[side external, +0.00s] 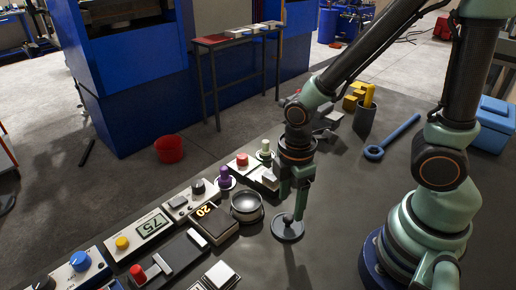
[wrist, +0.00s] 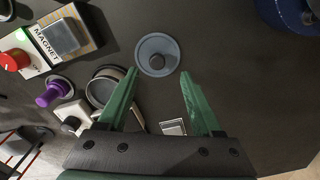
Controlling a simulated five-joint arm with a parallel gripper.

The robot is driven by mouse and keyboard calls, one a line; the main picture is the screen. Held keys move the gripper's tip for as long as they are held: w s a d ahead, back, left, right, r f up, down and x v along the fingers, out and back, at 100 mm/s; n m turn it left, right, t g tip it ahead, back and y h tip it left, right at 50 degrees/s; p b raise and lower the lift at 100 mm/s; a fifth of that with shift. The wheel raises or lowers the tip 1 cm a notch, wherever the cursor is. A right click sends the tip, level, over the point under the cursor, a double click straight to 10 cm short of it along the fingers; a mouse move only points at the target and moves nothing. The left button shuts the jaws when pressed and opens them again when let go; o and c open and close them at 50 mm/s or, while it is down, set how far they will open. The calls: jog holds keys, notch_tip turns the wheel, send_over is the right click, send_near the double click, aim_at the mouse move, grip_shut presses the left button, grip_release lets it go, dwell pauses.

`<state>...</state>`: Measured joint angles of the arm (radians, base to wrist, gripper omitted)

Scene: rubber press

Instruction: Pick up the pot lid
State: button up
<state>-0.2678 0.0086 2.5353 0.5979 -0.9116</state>
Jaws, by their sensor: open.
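In the wrist view my gripper (wrist: 159,76) is open, with nothing held between the fingers. The open metal pot (side external: 246,204) stands just left of the lid; in the wrist view the pot (wrist: 98,90) is partly hidden by a finger.
A display box (side external: 214,228) and several button and knob modules line the table left of the pot. A purple knob (wrist: 54,94) stands close to the pot. A blue wrench (side external: 391,137) and a blue box (side external: 491,124) lie farther right. Bare table surrounds the lid's right side.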

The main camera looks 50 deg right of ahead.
aim_at(289, 217)
jog(key=shift+w+d+f, duration=0.1)
jog(key=shift+f, duration=1.15)
jog(key=shift+w+d+f, duration=0.1)
jog(key=shift+f, duration=1.15)
jog(key=shift+c, duration=0.4)
grip_shut()
